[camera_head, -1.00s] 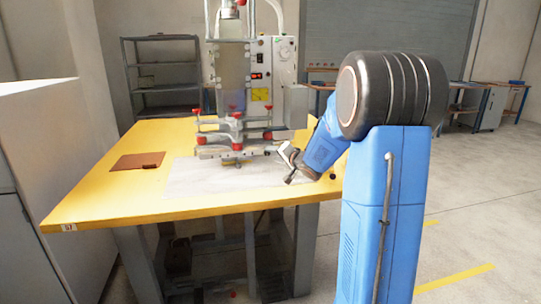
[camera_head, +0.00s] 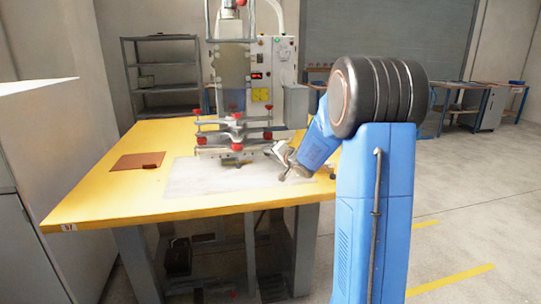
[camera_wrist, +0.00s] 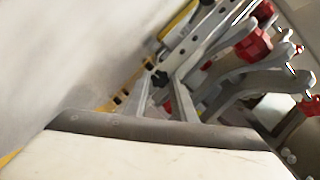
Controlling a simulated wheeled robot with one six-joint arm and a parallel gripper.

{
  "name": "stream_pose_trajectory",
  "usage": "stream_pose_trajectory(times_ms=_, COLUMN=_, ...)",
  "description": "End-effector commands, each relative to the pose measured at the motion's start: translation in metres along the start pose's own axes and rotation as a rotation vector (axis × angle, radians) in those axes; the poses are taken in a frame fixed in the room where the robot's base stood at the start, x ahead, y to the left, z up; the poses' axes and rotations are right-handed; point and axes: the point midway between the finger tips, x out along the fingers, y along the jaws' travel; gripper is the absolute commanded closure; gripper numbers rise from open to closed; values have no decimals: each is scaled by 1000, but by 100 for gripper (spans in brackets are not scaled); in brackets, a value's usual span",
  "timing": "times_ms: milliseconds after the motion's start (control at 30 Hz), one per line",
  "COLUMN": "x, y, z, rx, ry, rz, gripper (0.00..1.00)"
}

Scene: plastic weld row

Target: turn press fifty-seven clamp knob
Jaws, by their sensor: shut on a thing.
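The press (camera_head: 232,85) stands at the back of the yellow table, with several red knobs on its clamp bars (camera_head: 236,132). The bars and red knobs also show at the upper right of the wrist view (camera_wrist: 253,45). My gripper (camera_head: 279,160) is low at the right side of the press, angled toward the clamp bars. In the wrist view its two grey fingers (camera_wrist: 162,92) close around a small black knob (camera_wrist: 159,79) beside a slotted grey bar (camera_wrist: 195,38). The fingers partly hide the knob. In the head view the knob is too small to make out.
The yellow table (camera_head: 115,190) carries a pale sheet (camera_head: 215,182) under the press and a brown pad (camera_head: 138,160) at left. A grey control box (camera_head: 296,105) is right of the press. A white wall or cabinet (camera_head: 30,150) borders the left.

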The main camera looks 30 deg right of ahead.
Motion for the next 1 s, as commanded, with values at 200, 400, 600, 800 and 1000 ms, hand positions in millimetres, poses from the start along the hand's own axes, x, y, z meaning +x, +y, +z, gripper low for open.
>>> stream_pose_trajectory(times_ms=200, x=0, y=-1, z=0, rx=-44, ry=0, rz=18, gripper=99)
stream_pose_trajectory(times_ms=400, x=0, y=-3, z=1, rx=-154, ry=-1, rz=63, gripper=99)
stream_pose_trajectory(times_ms=600, x=0, y=-5, z=2, rx=-314, ry=-1, rz=130, gripper=99)
stream_pose_trajectory(times_ms=800, x=0, y=-6, z=2, rx=-448, ry=-1, rz=186, gripper=99)
stream_pose_trajectory(times_ms=1000, x=0, y=-7, z=2, rx=-552, ry=-1, rz=230, gripper=99)
